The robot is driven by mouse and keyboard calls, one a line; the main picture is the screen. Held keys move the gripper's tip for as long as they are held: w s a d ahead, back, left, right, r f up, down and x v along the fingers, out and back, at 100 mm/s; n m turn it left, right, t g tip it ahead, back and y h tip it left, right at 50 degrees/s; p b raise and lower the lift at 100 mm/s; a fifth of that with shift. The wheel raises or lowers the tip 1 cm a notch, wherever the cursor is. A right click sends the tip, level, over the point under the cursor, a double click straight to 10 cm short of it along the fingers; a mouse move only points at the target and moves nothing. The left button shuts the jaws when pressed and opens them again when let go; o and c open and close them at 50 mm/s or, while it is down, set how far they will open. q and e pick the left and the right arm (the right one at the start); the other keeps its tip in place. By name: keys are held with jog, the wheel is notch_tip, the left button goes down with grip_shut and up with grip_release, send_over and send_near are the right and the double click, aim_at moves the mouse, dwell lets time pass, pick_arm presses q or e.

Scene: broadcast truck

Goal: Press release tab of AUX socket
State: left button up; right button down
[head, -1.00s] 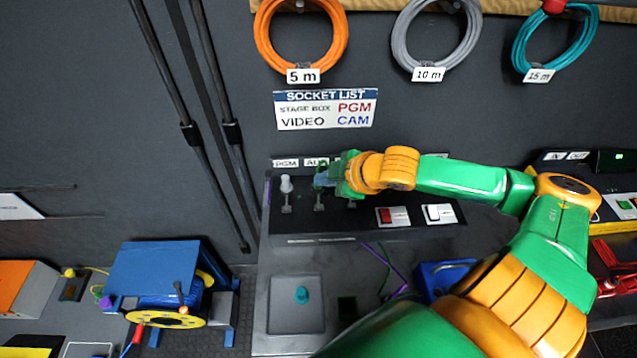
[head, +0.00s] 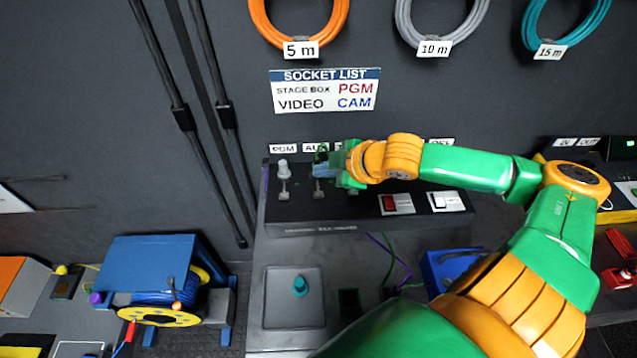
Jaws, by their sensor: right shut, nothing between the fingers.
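The black socket panel (head: 300,213) stands at the back of the bench, with a row of sockets under small white labels. The AUX label (head: 315,147) is second from the left, beside the PGM label (head: 283,148). Small grey tabs hang below the sockets; the one under AUX (head: 319,192) shows. My right gripper (head: 322,170) is shut and empty, at the AUX socket just above that tab. The gripper hides most of the AUX socket and the labels to its right. I cannot tell whether the fingertips touch the tab. My left gripper is not in view.
A pale plug (head: 283,170) sits in the PGM socket just left of my gripper. Red (head: 396,203) and white (head: 445,200) switches lie under my forearm. A grey tray (head: 294,312) with a teal piece (head: 300,286) and a blue cable reel (head: 165,280) are nearer.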

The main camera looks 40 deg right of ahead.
aim_at(323, 196)
notch_tip(323, 196, down, 4)
jog(key=b, duration=0.2)
jog(key=shift+b, duration=0.35)
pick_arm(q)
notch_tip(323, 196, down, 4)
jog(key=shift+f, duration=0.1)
pick_arm(e)
jog(key=shift+f, duration=0.35)
jog(key=shift+f, duration=0.1)
dwell(0.9)
jog(key=shift+f, duration=0.3)
